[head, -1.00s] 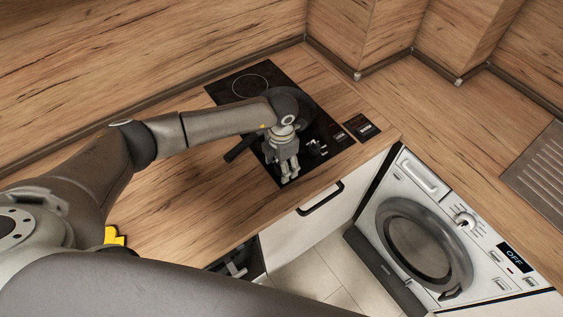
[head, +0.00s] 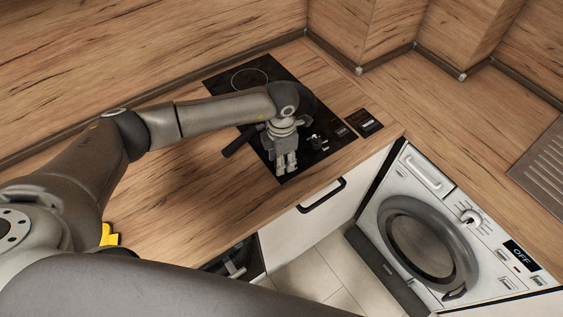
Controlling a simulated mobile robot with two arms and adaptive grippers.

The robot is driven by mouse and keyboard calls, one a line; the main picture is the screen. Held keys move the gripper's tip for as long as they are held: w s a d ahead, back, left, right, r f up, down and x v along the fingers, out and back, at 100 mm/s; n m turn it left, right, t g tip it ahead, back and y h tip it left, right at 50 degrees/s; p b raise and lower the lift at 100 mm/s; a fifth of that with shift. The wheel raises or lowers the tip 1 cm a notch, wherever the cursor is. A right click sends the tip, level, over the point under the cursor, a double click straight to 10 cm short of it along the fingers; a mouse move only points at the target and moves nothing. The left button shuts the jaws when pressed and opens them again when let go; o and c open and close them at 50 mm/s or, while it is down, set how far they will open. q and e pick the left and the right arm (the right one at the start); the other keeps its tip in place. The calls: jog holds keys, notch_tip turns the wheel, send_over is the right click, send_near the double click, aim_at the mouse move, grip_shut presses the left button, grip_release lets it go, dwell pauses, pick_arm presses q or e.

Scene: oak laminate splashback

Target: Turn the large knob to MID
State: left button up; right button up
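The black hob (head: 286,75) is set in the wooden worktop. Small dark controls with white marks (head: 318,143) sit near its front right part. I cannot tell which of them is the large knob or read its setting. My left gripper (head: 287,171) points down over the hob's front edge area, left of these controls and apart from them in the picture. Its two fingers look close together, but the gap is too small to judge. Nothing is visibly held. My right gripper is not in view.
A dark pan with a handle (head: 238,142) is partly hidden behind my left arm. A washing machine (head: 430,240) with a round white dial (head: 470,217) and an "OFF" display (head: 520,256) stands at right.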

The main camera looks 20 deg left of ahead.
pick_arm(q)
jog(key=m+b, duration=1.4)
jog(key=b, duration=0.5)
jog(key=shift+f, duration=0.2)
jog(key=shift+r+m+b, duration=0.25)
jog(key=shift+m+b, duration=1.1)
jog(key=shift+m, duration=0.35)
jog(key=o, duration=1)
jog(key=shift+o, duration=0.2)
notch_tip(320, 180, up, 12)
